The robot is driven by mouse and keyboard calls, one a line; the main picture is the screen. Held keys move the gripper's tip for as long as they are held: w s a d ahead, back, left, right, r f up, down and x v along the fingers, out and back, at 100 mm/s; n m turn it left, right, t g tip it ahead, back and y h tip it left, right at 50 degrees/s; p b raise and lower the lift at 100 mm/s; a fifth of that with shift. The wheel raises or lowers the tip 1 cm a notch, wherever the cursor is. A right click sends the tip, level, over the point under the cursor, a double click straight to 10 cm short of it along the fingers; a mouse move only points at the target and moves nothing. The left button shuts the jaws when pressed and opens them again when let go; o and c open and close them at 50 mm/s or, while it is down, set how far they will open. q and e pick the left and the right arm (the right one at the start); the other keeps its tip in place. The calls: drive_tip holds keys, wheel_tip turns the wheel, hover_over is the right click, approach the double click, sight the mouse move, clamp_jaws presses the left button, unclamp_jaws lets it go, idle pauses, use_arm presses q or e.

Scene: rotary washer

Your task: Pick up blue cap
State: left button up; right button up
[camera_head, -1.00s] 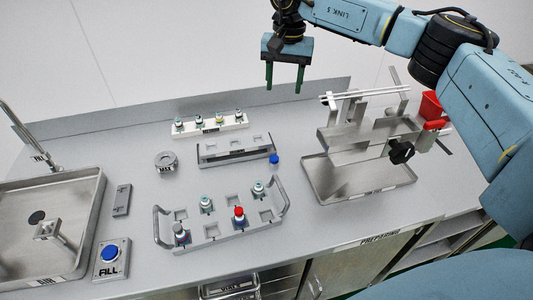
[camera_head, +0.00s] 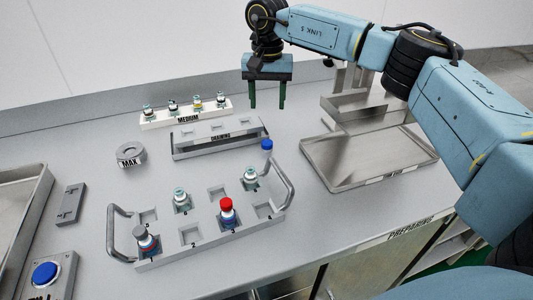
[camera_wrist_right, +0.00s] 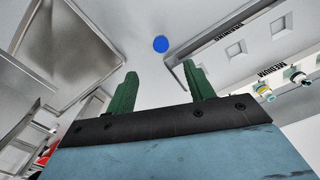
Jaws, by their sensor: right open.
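The blue cap (camera_head: 267,145) stands on the counter just right of the front end of the grey DRAINING rack, close to the tray's right handle. In the right wrist view the blue cap (camera_wrist_right: 160,44) shows as a small round blue disc beyond the fingertips, apart from them. My right gripper (camera_head: 267,106) points down above the counter, behind and above the cap in the head view. Its green fingers are apart with nothing between them; they also show in the right wrist view (camera_wrist_right: 163,82). My left gripper is not in view.
A grey handled tray (camera_head: 190,238) holds several bottles, one red-capped. The DRAINING rack (camera_head: 220,137) and white MEDIUM rack (camera_head: 187,117) stand behind it. A metal pan (camera_head: 368,162) lies to the right. A round MAX piece (camera_head: 130,154) is at left. Counter between cap and pan is clear.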

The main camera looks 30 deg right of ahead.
hover_over(267, 142)
drive_tip(key=f+b, duration=0.1)
drive_tip(key=f, duration=0.6)
drive_tip(key=shift+s+f, duration=0.1)
drive_tip(key=shift+s, duration=0.1)
drive_tip(key=shift+a+f, duration=0.1)
drive_tip(key=shift+f, duration=0.4)
drive_tip(key=f+b, duration=0.1)
drive_tip(key=f, duration=0.4)
drive_tip(key=shift+w+f, duration=0.1)
drive_tip(key=shift+w, duration=0.1)
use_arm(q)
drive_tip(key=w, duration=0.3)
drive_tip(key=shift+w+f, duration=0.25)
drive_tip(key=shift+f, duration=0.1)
use_arm(e)
drive_tip(key=c, duration=1)
